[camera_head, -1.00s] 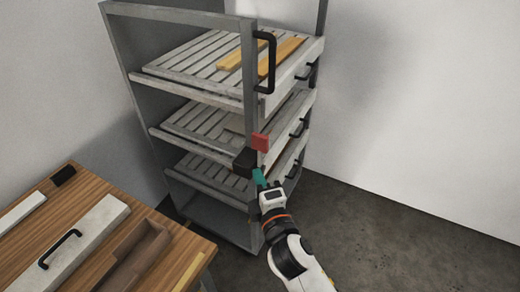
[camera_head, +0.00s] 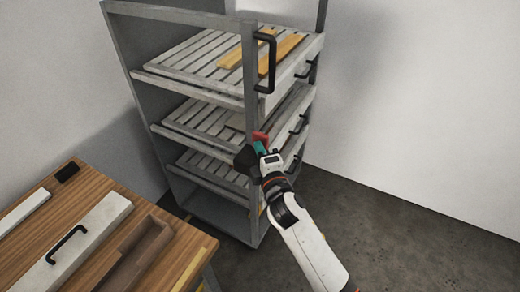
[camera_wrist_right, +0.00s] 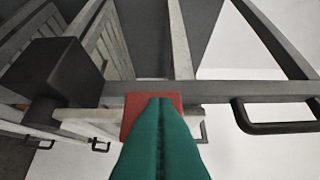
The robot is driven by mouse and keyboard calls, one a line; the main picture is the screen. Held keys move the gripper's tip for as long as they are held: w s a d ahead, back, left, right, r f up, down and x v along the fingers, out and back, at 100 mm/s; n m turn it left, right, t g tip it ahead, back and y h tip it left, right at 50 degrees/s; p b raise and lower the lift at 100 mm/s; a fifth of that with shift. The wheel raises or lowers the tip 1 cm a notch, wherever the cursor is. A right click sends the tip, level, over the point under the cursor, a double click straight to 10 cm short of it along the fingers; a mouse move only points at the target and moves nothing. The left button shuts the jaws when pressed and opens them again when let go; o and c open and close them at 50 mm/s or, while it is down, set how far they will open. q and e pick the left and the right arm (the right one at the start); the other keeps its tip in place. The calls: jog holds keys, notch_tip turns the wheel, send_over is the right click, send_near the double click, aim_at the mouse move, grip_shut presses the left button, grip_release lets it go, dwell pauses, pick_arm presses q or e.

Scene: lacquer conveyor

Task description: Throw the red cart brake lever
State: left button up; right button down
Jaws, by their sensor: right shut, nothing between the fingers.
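The red lever (camera_head: 259,137) is on the near corner post of the grey cart, beside a black block (camera_head: 244,158). My right gripper (camera_head: 261,146) has its teal fingers shut and empty at the lower part of the red lever, hiding some of it. In the right wrist view the fingertips (camera_wrist_right: 160,100) overlap the red lever's face (camera_wrist_right: 132,108); whether they touch cannot be told. The black block (camera_wrist_right: 62,72) stands to the left there. My left gripper is not in view.
The cart (camera_head: 252,75) has slatted shelves, the top one (camera_head: 185,63) holding yellow boards, and a black handle (camera_head: 266,62) above the lever. A wooden bench (camera_head: 85,215) with boards stands at lower left. Floor (camera_head: 375,235) is clear at right.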

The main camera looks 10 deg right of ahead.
jog(key=shift+w+d+r+p, duration=0.1)
jog(key=shift+r+p, duration=0.1)
jog(key=shift+p, duration=0.25)
jog(key=w+p, duration=0.1)
jog(key=w+d+m+g+p, duration=0.1)
jog(key=p, duration=0.1)
jog(key=shift+d+r, duration=0.2)
jog(key=shift+r, duration=0.05)
jog(key=shift+w+d+f, duration=0.25)
jog(key=shift+w+d, duration=0.45)
jog(key=shift+w, duration=0.2)
jog(key=shift+w+d+f, duration=0.2)
jog(key=shift+w+d, duration=0.45)
jog(key=shift+w, duration=0.25)
jog(key=shift+r, duration=0.1)
